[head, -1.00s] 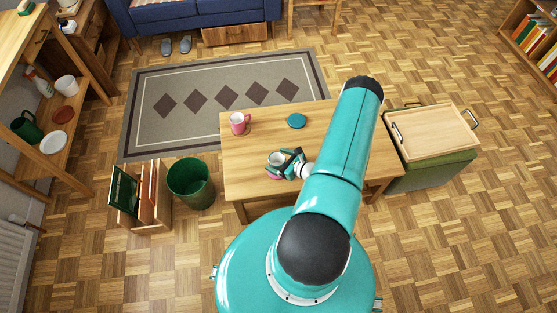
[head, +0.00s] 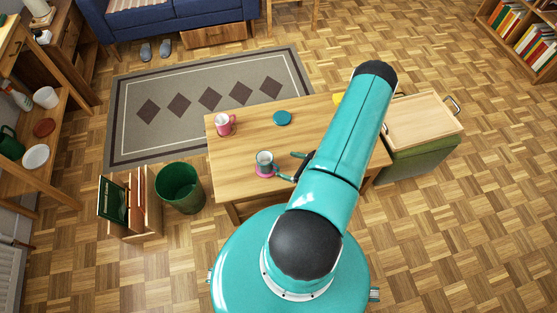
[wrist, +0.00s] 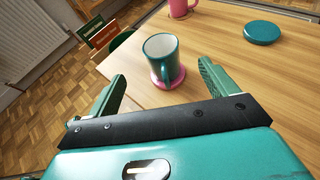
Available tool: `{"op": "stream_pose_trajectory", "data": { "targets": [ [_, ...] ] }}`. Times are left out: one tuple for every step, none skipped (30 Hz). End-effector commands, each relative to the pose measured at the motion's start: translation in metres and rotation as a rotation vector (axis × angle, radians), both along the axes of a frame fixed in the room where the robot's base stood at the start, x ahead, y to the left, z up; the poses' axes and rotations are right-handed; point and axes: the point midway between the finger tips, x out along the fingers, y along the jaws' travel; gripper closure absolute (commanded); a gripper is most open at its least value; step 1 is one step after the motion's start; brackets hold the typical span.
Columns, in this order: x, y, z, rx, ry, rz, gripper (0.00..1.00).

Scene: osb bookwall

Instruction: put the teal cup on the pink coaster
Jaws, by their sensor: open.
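The teal cup (head: 264,158) stands upright on the pink coaster (head: 266,171) near the front of the wooden table. In the wrist view the teal cup (wrist: 162,58) has a pale inside, and the pink coaster (wrist: 168,78) shows under its base. My gripper (head: 291,166) is just to the right of the cup in the head view. In the wrist view my gripper (wrist: 160,82) has its fingers wide apart, with nothing between them, and the cup is beyond them, apart from both. Part of the coaster is hidden by the cup.
A pink mug (head: 225,124) and a teal coaster (head: 282,118) are farther back on the table (head: 240,180). A green bin (head: 180,188) stands left of the table. A wooden tray (head: 425,118) lies on a green ottoman at the right. The table's middle is clear.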

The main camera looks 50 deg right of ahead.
Motion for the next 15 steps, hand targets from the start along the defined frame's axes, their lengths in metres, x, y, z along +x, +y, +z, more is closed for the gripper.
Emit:
{"op": "stream_pose_trajectory", "data": {
  "targets": [
    [-0.002,0.000,0.001,0.000,0.000,0.000,0.15],
    [-0.002,0.000,0.001,0.000,0.000,0.000,0.15],
    [-0.003,0.000,0.001,0.000,0.000,0.000,0.15],
    [-0.003,0.000,0.001,0.000,0.000,0.000,0.15],
    [-0.002,0.000,0.001,0.000,0.000,0.001,0.15],
    [-0.001,0.000,0.003,-0.002,0.000,0.005,0.15],
    [0.000,-0.001,0.005,-0.006,-0.002,0.013,0.15],
    [0.003,-0.001,0.008,-0.012,-0.004,0.026,0.15],
    [0.008,-0.001,0.016,-0.024,-0.009,0.052,0.15],
    [0.013,-0.001,0.023,-0.035,-0.013,0.078,0.15],
    [0.019,-0.001,0.032,-0.050,-0.018,0.108,0.15],
    [0.028,0.001,0.045,-0.072,-0.024,0.160,0.15],
    [0.035,0.003,0.057,-0.092,-0.029,0.203,0.15],
    [0.043,0.006,0.070,-0.112,-0.035,0.251,0.15],
    [0.053,0.010,0.087,-0.143,-0.043,0.317,0.15]
  ]
}}
